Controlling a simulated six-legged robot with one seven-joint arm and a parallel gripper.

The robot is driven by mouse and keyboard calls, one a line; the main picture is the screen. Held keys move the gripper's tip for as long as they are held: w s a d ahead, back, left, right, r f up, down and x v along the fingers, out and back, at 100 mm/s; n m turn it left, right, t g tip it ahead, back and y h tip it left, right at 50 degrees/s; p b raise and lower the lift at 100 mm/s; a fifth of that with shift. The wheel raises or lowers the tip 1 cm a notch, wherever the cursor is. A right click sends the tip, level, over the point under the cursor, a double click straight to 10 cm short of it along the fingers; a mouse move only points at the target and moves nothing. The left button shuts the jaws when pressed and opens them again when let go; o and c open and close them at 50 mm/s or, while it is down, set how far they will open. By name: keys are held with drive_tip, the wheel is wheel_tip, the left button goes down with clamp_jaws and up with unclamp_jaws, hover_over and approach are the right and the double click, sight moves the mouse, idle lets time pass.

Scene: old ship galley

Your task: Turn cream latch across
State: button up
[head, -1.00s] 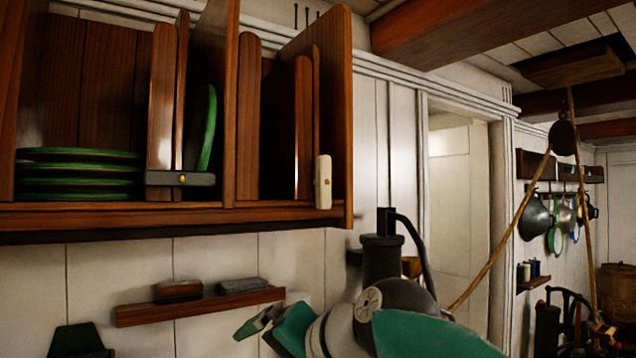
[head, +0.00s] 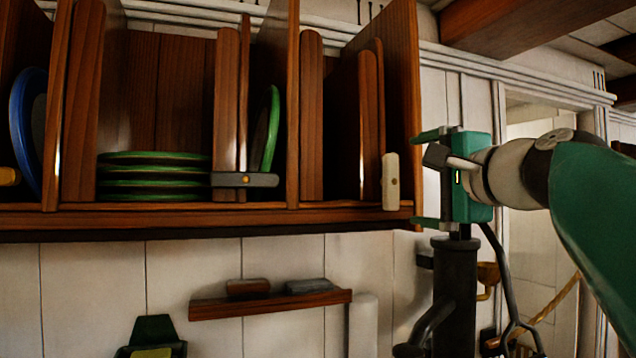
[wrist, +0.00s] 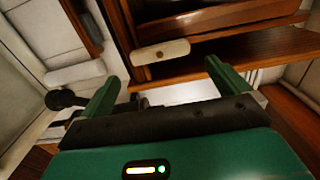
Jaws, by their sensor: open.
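The cream latch (head: 390,181) is a small upright bar with a brass pivot, on the front edge of the rightmost compartment of the wooden plate rack. It stands vertical in the head view. In the wrist view the cream latch (wrist: 160,54) shows ahead of the fingers, between their directions and apart from them. My gripper (head: 428,178) is to the right of the latch, its two green fingers spread one above the other and pointing left at the rack. In the wrist view my gripper (wrist: 158,88) is open with nothing between the fingers.
A dark grey latch (head: 244,180) lies across the compartment to the left, near green plates (head: 154,176). A small wooden shelf (head: 270,305) is on the wall below. A black stovepipe-like post (head: 455,290) stands below my gripper. A doorway is at right.

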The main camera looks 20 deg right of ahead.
sight(395, 181)
drive_tip(key=w, duration=0.7)
drive_tip(key=shift+w+d, duration=0.15)
drive_tip(key=shift+w, duration=0.15)
drive_tip(key=c, duration=0.7)
